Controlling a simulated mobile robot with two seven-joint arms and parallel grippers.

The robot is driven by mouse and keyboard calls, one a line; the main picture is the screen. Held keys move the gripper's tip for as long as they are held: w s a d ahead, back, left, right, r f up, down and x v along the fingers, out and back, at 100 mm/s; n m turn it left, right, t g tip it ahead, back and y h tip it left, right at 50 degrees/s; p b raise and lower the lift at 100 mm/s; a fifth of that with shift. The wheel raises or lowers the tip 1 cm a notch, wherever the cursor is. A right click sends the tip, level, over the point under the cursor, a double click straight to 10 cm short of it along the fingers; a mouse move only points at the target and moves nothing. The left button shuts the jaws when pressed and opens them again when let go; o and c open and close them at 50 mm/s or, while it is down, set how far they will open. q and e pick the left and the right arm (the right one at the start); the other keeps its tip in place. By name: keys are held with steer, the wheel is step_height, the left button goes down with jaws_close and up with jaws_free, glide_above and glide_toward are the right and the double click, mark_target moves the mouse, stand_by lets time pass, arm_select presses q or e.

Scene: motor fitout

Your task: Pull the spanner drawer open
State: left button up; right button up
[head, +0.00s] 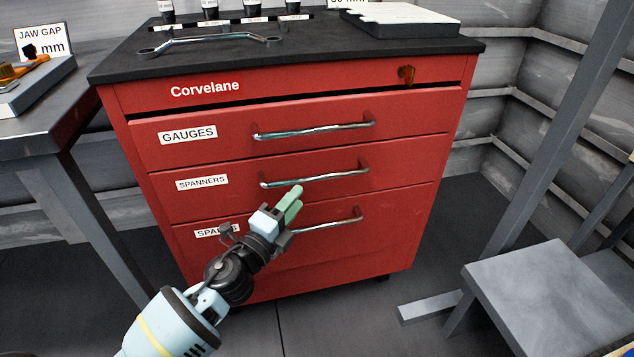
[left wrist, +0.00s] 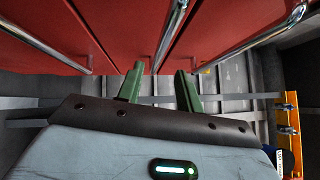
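The spanner drawer (head: 215,196), labelled SPANNERS, is the middle drawer of the red cabinet and looks shut. Its bar handle (head: 318,179) runs across the front; a bar that appears to be this handle shows in the left wrist view (left wrist: 173,35). My left gripper (head: 293,203) is in front of the drawer, its fingertips just below the handle in the head view. In the left wrist view its two green fingers (left wrist: 160,82) are spread with nothing between their tips. I cannot tell whether they touch the handle. My right gripper is in neither view.
The GAUGES drawer (head: 220,147) is above and a lower drawer (head: 390,231), label partly hidden by my gripper, is below; both have similar bar handles. A spanner (head: 210,41) lies on the cabinet top. A grey bench (head: 45,125) stands left, a grey stool-like block (head: 545,285) right.

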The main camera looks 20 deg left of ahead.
arm_select(q)
steer(key=f+x, duration=0.1)
steer(key=x, duration=0.6)
steer(key=shift+r+b, duration=0.45)
steer(key=shift+w+d, duration=0.1)
jaws_close()
